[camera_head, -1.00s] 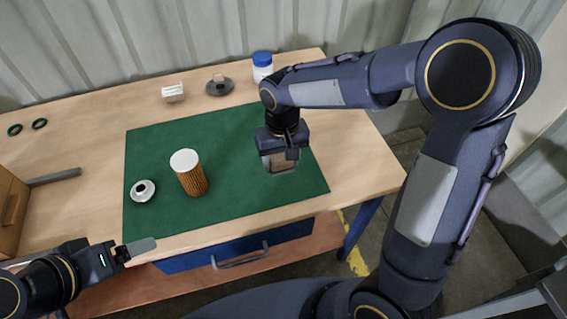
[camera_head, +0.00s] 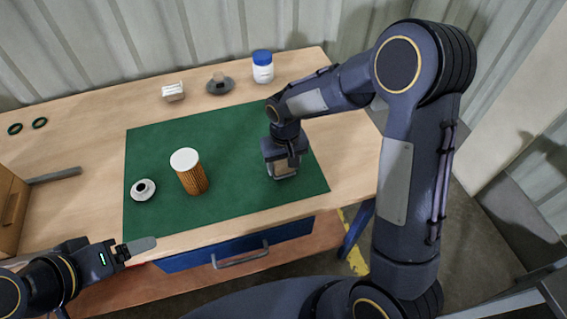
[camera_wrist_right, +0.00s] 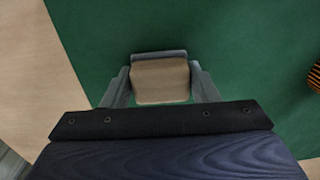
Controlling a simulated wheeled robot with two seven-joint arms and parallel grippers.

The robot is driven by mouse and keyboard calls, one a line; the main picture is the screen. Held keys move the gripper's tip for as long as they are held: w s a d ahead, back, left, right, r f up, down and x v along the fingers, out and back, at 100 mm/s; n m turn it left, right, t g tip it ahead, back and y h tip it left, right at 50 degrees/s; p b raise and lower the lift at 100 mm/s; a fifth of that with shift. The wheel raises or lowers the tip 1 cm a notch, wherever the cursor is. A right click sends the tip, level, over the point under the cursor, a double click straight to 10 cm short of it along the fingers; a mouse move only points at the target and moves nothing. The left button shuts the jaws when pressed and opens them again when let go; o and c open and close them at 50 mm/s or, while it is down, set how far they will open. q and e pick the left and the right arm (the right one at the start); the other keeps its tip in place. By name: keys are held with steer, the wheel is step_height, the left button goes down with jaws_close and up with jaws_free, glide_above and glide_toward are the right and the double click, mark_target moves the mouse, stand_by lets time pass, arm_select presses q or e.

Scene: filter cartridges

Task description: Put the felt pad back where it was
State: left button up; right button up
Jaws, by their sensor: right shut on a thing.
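My right gripper (camera_head: 283,172) is shut on a tan-topped block with a grey edge, apparently the felt pad (camera_head: 285,169). It is low over the right part of the green mat (camera_head: 235,130); I cannot tell whether it touches the mat. In the right wrist view the pad (camera_wrist_right: 160,82) sits between the two fingers, with green mat around it. My left gripper (camera_head: 137,247) is near the table's front left edge, away from the pad; its jaws show edge-on.
An orange pleated cartridge with a white top (camera_head: 190,172) stands on the mat, with a white ring-like cap (camera_head: 143,189) to its left. Behind the mat are a white block (camera_head: 173,92), a dark disc with a knob (camera_head: 219,85) and a blue-lidded jar (camera_head: 262,67).

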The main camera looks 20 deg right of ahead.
mark_target(285, 163)
steer(key=o, duration=0.9)
step_height(285, 163, up, 12)
steer(key=s+d+r+m+t+y, duration=0.1)
steer(key=s+d+r, duration=0.2)
steer(key=s+d, duration=0.15)
steer(key=s+d+r+t+y, duration=0.1)
steer(key=s+d+r, duration=0.2)
steer(key=s, duration=0.3)
steer(key=s+t, duration=0.1)
steer(key=s, duration=0.2)
steer(key=s+f+t+y, duration=0.1)
steer(key=s, duration=0.3)
steer(key=s+m+t, duration=0.1)
steer(key=s, duration=0.3)
steer(key=shift+s+f+t+p, duration=0.2)
steer(key=shift+s+t+p, duration=0.05)
steer(key=shift+t+p, duration=0.05)
